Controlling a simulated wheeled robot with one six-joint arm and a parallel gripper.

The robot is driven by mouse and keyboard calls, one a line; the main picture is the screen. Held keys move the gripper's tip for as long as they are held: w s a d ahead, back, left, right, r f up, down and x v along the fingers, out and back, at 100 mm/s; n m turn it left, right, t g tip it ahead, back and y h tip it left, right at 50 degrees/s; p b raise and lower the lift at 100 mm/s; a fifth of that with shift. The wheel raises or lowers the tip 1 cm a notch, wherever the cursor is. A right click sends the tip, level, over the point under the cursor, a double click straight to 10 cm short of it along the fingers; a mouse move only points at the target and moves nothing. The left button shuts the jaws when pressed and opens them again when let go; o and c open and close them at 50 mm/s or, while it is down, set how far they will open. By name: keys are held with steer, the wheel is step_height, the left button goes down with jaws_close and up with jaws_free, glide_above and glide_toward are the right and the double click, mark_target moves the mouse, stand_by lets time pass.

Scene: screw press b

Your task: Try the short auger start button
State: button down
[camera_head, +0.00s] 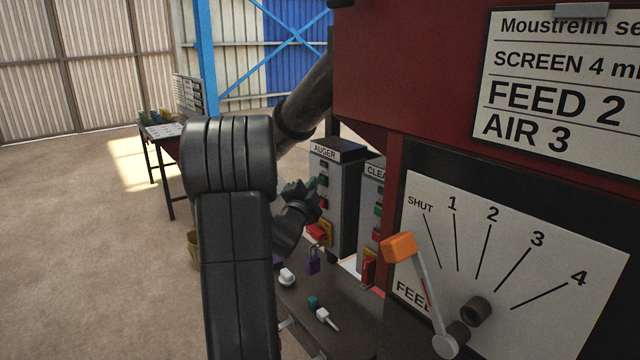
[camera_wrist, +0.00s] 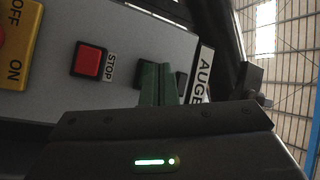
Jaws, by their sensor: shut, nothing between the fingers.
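The grey auger box (camera_head: 340,215), labelled AUGER, stands on the dark bench beside the red machine. Its front fills much of the wrist view (camera_wrist: 120,45), which shows it turned sideways. My gripper (camera_head: 311,184) is at the front of this box, shut and empty. In the wrist view its greenish fingers (camera_wrist: 159,82) lie together between the red STOP button (camera_wrist: 88,61) and the AUGER label (camera_wrist: 203,77). A dark square shows beside and behind the fingers. The start button's face is hidden there, so I cannot tell whether the fingertips touch it.
A yellow ON/OFF switch plate (camera_wrist: 17,45) is beyond STOP. A second grey box (camera_head: 371,195) stands to the right. A purple padlock (camera_head: 313,261) and small loose parts are on the bench (camera_head: 350,310). The orange feed lever (camera_head: 399,247) is at the right.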

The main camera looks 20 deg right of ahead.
steer(key=shift+s+a, duration=0.2)
steer(key=shift+a, duration=0.35)
steer(key=shift+s+a+b, duration=0.3)
steer(key=shift+a, duration=0.5)
steer(key=shift+s+a+b, duration=0.25)
steer(key=shift+a, duration=0.5)
steer(key=shift+s+a+b, duration=0.3)
steer(key=shift+a, duration=0.5)
